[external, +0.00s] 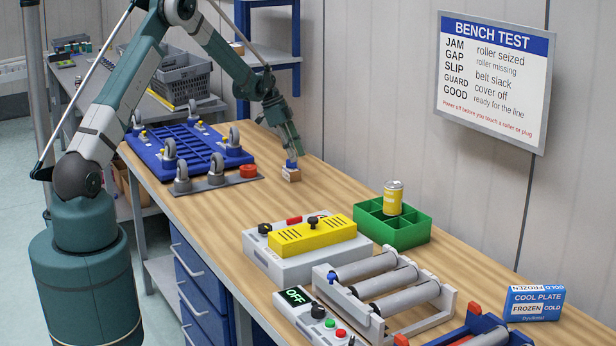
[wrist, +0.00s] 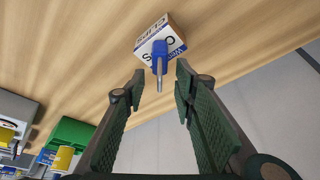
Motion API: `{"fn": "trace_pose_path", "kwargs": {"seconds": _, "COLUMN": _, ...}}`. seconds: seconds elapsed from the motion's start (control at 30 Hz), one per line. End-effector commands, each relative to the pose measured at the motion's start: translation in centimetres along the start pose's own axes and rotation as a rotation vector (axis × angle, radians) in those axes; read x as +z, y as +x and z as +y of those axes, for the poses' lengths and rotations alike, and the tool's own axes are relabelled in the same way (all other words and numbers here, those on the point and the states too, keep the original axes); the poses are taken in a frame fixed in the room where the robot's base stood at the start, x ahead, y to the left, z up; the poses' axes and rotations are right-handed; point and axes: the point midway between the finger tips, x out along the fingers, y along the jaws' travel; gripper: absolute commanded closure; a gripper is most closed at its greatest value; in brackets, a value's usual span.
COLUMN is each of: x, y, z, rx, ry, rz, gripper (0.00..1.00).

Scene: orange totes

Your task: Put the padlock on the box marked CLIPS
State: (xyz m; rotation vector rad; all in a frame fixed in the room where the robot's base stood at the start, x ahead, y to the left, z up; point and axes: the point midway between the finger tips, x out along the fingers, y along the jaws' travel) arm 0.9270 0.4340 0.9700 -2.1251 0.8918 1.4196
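The small white and brown box (wrist: 172,27) is ahead of my fingertips in the wrist view, with lettering that seems to read CLIPS, partly covered. The box (external: 291,175) stands on the bench near the wall in the external view. The blue padlock (wrist: 160,54) with a grey metal shackle shows against the box and appears to rest on it; the padlock (external: 291,164) is also at the box's top in the external view. My gripper (wrist: 158,90) is open, its fingers apart on either side of the shackle's end and touching nothing visible. My gripper (external: 292,152) points down just above the padlock.
A blue frame with casters (external: 190,148) lies left of the box. A grey unit with a yellow cover (external: 312,237), a green tray (external: 405,232) holding a yellow can (external: 393,198), and a roller unit (external: 384,285) stand nearer the camera. Bare bench surrounds the box.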

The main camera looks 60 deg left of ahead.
Motion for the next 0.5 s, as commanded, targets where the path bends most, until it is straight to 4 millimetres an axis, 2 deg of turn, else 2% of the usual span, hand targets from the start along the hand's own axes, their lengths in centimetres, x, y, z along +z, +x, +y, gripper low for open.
{"fn": "trace_pose_path", "kwargs": {"seconds": 0.27, "x": 0.1, "y": -3.4, "z": 0.0, "rx": -0.001, "ry": -0.001, "rz": 0.0, "gripper": 0.72}}
{"fn": "trace_pose_path", "kwargs": {"seconds": 0.5, "x": 0.1, "y": -7.4, "z": 0.0, "rx": -0.001, "ry": -0.001, "rz": 0.0, "gripper": 0.72}}
